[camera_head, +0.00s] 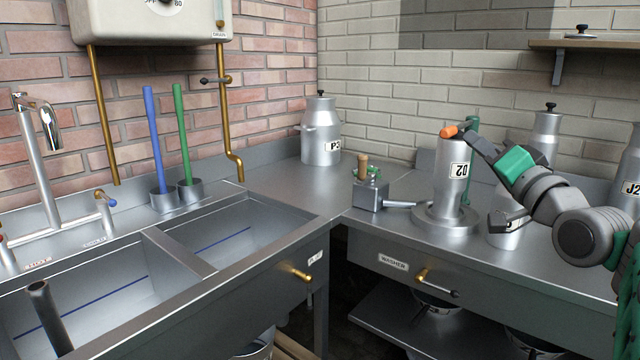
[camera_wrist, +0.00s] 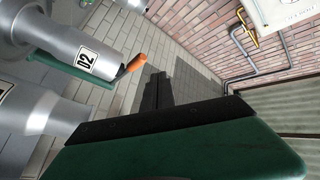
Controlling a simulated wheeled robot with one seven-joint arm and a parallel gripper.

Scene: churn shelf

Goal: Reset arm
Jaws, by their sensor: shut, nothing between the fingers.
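My arm comes in from the right in the head view. My gripper (camera_head: 474,141) points left and sits close to the top of a steel churn marked 02 (camera_head: 450,178). An orange tip (camera_head: 448,132) shows at the top of that churn. In the wrist view the dark fingers of my gripper (camera_wrist: 157,88) are together and empty. The churn (camera_wrist: 70,58) and the orange tip (camera_wrist: 134,63) lie to their left, apart from the fingers. In the head view the churn's label is upside down, and it stands on a round steel base (camera_head: 428,220).
A churn marked P3 (camera_head: 321,140) stands in the back corner. Other churns (camera_head: 546,135) are on the right counter near my arm. A small box with a tap-like spout (camera_head: 370,196) is left of churn 02. The sink (camera_head: 180,262) is at left, a wall shelf (camera_head: 600,44) above right.

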